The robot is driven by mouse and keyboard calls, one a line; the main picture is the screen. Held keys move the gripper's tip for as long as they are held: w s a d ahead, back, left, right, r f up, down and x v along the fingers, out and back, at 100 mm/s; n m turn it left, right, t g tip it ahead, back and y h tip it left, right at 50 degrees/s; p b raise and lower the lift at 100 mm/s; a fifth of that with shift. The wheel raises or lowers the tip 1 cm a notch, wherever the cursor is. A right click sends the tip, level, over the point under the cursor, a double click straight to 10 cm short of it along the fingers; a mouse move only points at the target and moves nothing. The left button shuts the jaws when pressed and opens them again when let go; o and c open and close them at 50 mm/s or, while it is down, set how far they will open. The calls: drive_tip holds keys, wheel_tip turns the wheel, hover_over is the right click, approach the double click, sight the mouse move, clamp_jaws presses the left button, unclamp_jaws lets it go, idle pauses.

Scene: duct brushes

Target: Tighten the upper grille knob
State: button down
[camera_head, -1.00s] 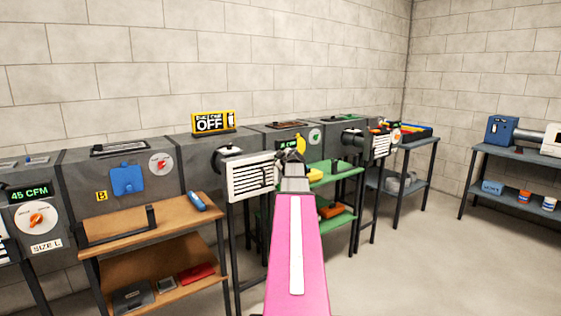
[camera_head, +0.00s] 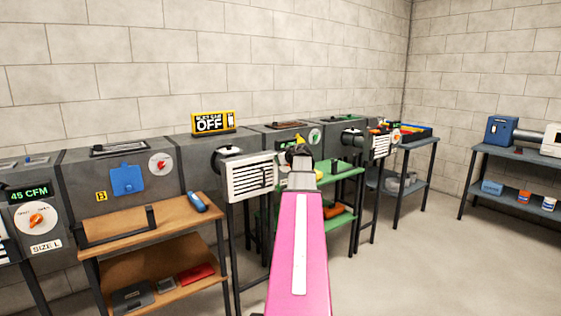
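A white louvred grille (camera_head: 250,177) hangs on an open hinge in front of a grey duct section, left of my gripper. A small dark handle or knob shows at its right side. A second white grille (camera_head: 381,145) is farther right along the duct. Which knob is the upper grille knob is too small to tell. My gripper (camera_head: 299,154) is at the end of my pink arm, to the right of the nearer grille and apart from it in the picture. Its fingers are dark and small, and I cannot tell whether they are open.
A yellow sign reading OFF (camera_head: 213,123) stands on the duct. A wooden shelf table (camera_head: 150,222) is at the left, with a blue cylinder (camera_head: 197,202) on it. A green shelf table (camera_head: 345,172) is behind my arm. The floor at the right is clear.

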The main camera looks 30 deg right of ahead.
drive_tip(key=shift+w, duration=0.1)
idle(0.4)
drive_tip(key=c, duration=1.2)
unclamp_jaws()
drive_tip(key=v, duration=1)
drive_tip(key=shift+s+r, duration=0.2)
drive_tip(key=shift+s, duration=0.15)
drive_tip(key=shift+s, duration=0.1)
